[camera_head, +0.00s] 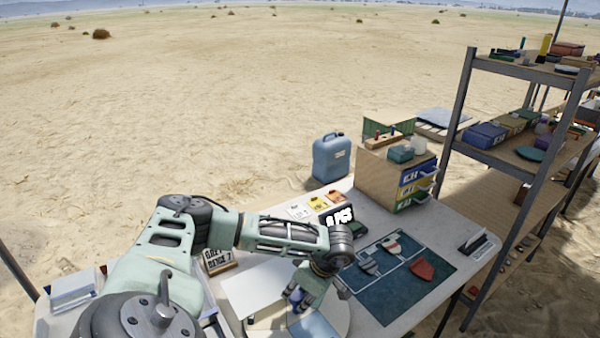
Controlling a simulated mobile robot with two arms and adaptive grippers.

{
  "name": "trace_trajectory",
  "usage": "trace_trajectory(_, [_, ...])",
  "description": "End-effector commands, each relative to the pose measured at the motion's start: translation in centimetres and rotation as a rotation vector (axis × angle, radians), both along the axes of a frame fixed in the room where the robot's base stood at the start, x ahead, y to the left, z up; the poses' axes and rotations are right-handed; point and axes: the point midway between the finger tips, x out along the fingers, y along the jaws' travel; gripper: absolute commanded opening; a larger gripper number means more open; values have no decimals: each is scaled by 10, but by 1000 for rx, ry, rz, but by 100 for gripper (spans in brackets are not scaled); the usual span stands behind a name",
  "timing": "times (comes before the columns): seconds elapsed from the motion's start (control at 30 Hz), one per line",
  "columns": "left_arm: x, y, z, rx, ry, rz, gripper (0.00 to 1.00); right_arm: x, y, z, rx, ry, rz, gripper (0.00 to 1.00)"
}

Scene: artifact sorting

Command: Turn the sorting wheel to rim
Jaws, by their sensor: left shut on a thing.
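The sorting wheel (341,318) is a pale round disc at the bottom centre of the head view, partly cut off by the lower edge. A blue section (314,326) shows on it. My left gripper (296,302) points down over the wheel's left part and is shut on it. The exact part between the fingertips is hidden by the fingers. No "rim" label can be read on the wheel from here. My right gripper is not in view.
A blue mat (385,297) with sherd-like pieces, one of them red (423,269), lies right of the wheel. A wooden drawer box (378,181) and a blue jug (331,157) stand behind. A metal shelf (468,100) stands at the right.

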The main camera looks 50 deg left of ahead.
Motion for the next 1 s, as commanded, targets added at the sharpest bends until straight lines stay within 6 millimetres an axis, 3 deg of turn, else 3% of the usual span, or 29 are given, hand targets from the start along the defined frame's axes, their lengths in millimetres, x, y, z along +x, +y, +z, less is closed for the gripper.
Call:
trace_trajectory(0.03, [7, 3, 5, 6, -23, -6, 0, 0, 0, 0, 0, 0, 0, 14])
trace_trajectory(0.63, [7, 2, 5, 6, -22, -28, 0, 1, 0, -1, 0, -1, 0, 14])
trace_trajectory(0.67, [7, 2, 5, 6, -22, -28, 27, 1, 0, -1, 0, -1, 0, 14])
trace_trajectory(0.8, [7, 2, 5, 6, -21, -28, 39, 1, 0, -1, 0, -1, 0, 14])
trace_trajectory(1.0, [4, 2, 3, 5, -14, -29, 40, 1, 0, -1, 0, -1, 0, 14])
